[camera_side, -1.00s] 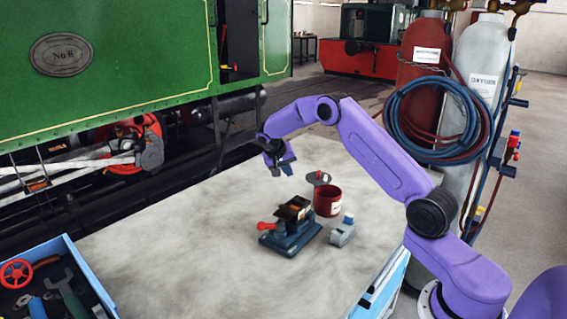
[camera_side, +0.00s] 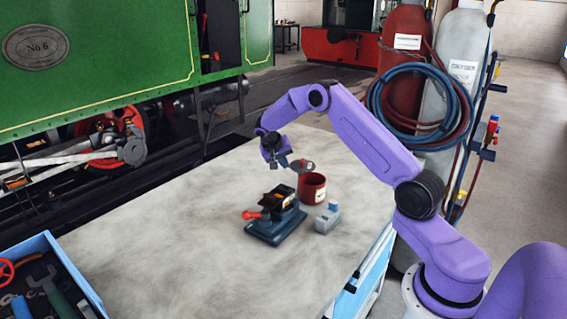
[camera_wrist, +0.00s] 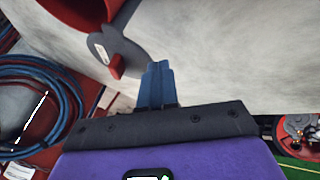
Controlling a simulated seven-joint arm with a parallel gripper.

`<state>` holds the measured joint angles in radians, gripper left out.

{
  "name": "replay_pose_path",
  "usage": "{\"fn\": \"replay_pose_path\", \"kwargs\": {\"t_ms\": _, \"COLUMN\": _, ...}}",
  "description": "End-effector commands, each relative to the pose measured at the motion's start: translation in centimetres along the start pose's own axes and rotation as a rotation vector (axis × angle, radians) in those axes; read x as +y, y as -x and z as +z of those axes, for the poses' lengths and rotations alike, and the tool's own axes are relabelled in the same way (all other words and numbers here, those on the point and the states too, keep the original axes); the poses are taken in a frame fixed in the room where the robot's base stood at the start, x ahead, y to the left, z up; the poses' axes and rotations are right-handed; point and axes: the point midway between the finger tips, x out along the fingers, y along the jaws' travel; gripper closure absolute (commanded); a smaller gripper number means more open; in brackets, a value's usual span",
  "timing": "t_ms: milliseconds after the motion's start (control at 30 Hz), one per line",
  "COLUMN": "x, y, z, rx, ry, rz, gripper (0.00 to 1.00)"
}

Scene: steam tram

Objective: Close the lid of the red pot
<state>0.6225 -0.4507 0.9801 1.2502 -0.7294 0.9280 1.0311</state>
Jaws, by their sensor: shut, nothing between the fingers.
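The red pot (camera_side: 312,188) stands on the table with its grey lid (camera_side: 303,166) raised open on the side toward the locomotive. In the wrist view the pot (camera_wrist: 78,14) is at the top left, and the round grey lid (camera_wrist: 122,48) with a red knob stands out from its rim. My gripper (camera_side: 279,163) is shut and empty, just left of the lid in the side view. In the wrist view its blue fingers (camera_wrist: 157,70) are together, just right of the lid; I cannot tell whether they touch it.
A blue vise (camera_side: 276,222) with a red handle stands in front of the pot, with a small grey block-like object (camera_side: 327,217) beside it. A blue tool tray (camera_side: 62,265) is at the lower left.

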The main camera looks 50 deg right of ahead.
Motion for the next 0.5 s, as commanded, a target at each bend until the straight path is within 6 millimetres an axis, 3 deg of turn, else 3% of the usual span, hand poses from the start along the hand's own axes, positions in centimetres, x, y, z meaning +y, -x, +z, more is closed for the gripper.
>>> {"fn": "replay_pose_path", "kwargs": {"t_ms": 500, "x": 0.29, "y": -0.33, "z": -0.39, "rx": -0.036, "ry": -0.076, "rz": 0.035, "gripper": 1.00}}
